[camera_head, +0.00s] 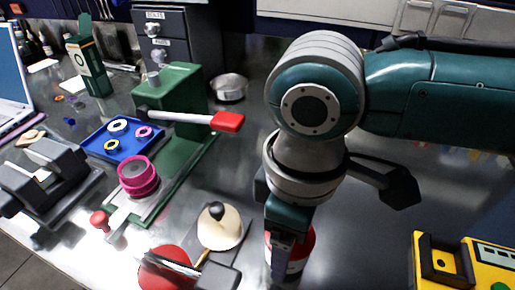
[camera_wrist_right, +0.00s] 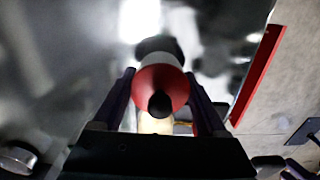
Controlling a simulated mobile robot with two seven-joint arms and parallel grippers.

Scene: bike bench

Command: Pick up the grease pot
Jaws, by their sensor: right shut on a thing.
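A red pot with a white label, apparently the grease pot (camera_head: 304,243), stands upright at the front middle of the bench in the head view, partly hidden behind my right gripper (camera_head: 284,240). In the right wrist view, the pot's red tapered top with a black tip (camera_wrist_right: 160,80) lies between the two fingers of my right gripper (camera_wrist_right: 160,92), which is shut on it. I cannot tell whether the pot's base touches the bench. My left gripper is not in view.
A cream dome with a black knob (camera_head: 220,228) and a red disc (camera_head: 165,272) lie left of the pot. A green press with a red-tipped lever (camera_head: 180,85) and a blue tray (camera_head: 122,147) stand farther left. A yellow box (camera_head: 435,262) is at front right.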

